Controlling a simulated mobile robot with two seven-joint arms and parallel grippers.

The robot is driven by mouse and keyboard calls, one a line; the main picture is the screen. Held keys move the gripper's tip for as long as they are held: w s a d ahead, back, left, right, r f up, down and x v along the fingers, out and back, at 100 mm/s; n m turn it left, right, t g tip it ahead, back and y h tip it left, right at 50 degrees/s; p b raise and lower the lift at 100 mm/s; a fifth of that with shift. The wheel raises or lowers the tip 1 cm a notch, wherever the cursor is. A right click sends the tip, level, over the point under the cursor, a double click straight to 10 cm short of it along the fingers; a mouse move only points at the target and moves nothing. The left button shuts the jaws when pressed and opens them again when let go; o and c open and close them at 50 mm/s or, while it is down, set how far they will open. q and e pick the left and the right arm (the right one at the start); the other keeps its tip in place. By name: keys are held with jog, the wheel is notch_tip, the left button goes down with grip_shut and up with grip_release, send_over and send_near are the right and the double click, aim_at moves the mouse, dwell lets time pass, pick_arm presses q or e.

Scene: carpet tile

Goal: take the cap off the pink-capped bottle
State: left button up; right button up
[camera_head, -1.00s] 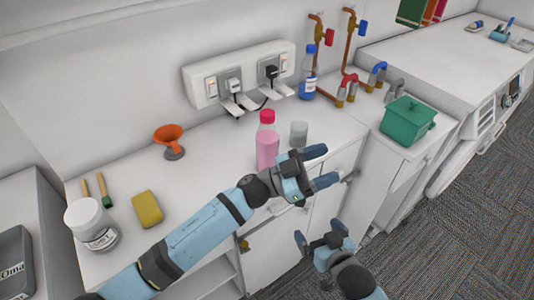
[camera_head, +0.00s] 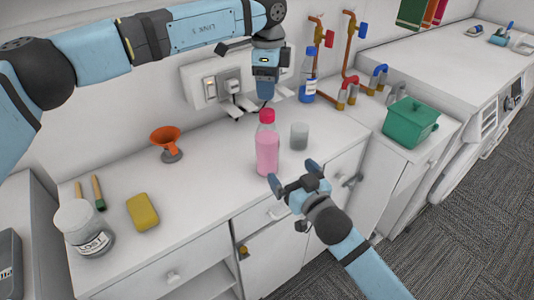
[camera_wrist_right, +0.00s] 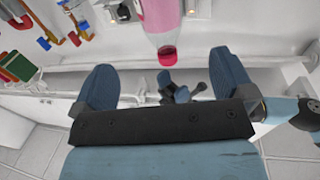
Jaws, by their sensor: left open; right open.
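The pink-capped bottle (camera_head: 267,152) stands upright on the white counter, with clear pink contents and its cap (camera_head: 267,116) on. My left gripper (camera_head: 265,92) points down just above and behind the cap; it is open, seen edge-on, and I cannot tell whether it touches the cap. My right gripper (camera_head: 292,175) is open and empty at the counter's front edge, fingers towards the bottle's lower right side, apart from it. In the right wrist view the bottle (camera_wrist_right: 160,14) and its cap (camera_wrist_right: 167,56) appear upside down beyond the spread fingers (camera_wrist_right: 166,80).
A grey-white cup (camera_head: 299,136) stands close right of the bottle. A blue-capped bottle (camera_head: 308,88) is behind, near the taps (camera_head: 348,92). A green box (camera_head: 408,125) is right.

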aim_at(267, 141)
pick_arm(q)
jog(key=shift+w+a+r, duration=0.1)
jog(key=shift+a+r, duration=0.1)
pick_arm(e)
jog(key=x, duration=1.4)
jog(key=shift+d, duration=0.1)
